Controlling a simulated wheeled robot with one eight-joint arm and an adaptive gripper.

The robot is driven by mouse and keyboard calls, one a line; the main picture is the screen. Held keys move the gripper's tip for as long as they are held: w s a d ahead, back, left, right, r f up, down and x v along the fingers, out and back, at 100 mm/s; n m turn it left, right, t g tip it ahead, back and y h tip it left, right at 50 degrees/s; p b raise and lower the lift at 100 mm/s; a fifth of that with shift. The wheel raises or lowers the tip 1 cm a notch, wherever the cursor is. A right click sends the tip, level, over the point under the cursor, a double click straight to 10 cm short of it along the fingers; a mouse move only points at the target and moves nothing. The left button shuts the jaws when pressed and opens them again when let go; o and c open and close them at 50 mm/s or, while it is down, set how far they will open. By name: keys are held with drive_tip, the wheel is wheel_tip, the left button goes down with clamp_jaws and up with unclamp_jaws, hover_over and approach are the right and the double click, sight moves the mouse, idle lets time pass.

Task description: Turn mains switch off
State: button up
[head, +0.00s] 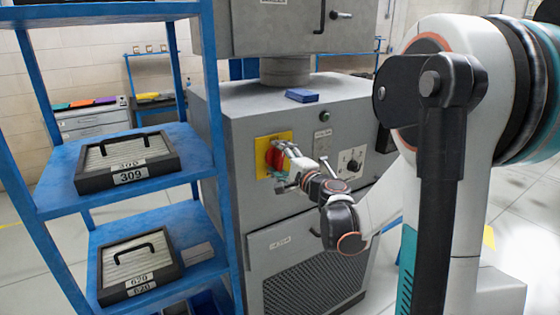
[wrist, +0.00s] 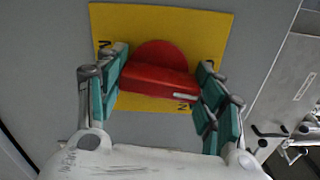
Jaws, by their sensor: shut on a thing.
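The mains switch (head: 273,158) is a red rotary handle on a yellow plate (head: 262,142), on the front of a grey cabinet. In the wrist view the red handle (wrist: 158,80) lies across the yellow plate (wrist: 210,28), close to level with a slight tilt down to the right, with a round red disc behind it. A pale mark shows near its right end. My gripper (head: 284,166) reaches the handle from the right in the head view. In the wrist view its two teal-padded fingers (wrist: 158,88) stand at either end of the handle, shut on it. Plate lettering is partly hidden.
The grey cabinet (head: 225,180) also carries a black selector knob (head: 352,165) right of my gripper. A blue object (head: 302,95) lies on top. A blue shelf rack (head: 60,190) with filter cases, one marked 309 (head: 125,160), stands close on the left.

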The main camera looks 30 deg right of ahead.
drive_tip(key=shift+n, duration=0.8)
drive_tip(key=o, duration=1)
drive_tip(key=shift+o, duration=0.2)
drive_tip(key=s, duration=1.2)
drive_tip(key=shift+d, duration=0.15)
